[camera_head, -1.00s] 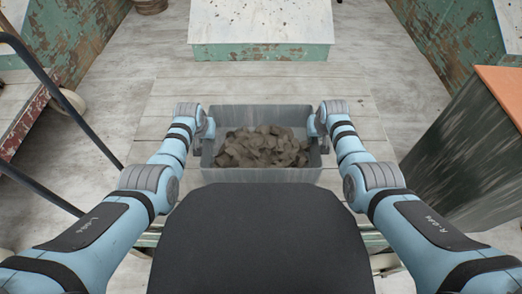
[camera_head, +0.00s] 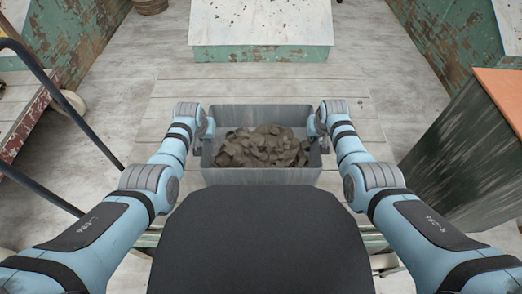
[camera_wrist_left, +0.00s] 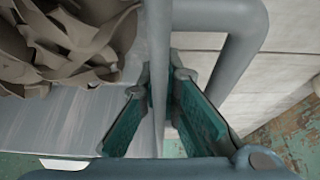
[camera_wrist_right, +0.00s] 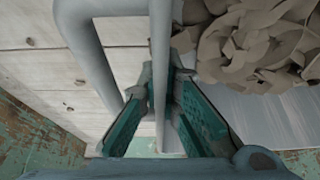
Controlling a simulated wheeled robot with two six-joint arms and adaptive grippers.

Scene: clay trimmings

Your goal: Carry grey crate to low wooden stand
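The grey crate (camera_head: 262,176), heaped with brown clay trimmings (camera_head: 262,148), is level between my arms above a pale plank table (camera_head: 350,100). My left gripper (camera_head: 207,138) is at its left side and my right gripper (camera_head: 316,138) at its right side.
A tall dark cabinet (camera_head: 455,150) with an orange top stands at right. A reddish worn bench (camera_head: 22,105) and a dark curved rail (camera_head: 60,95) are at left. Bare pale floor (camera_head: 140,75) shows between the table and the green walls.

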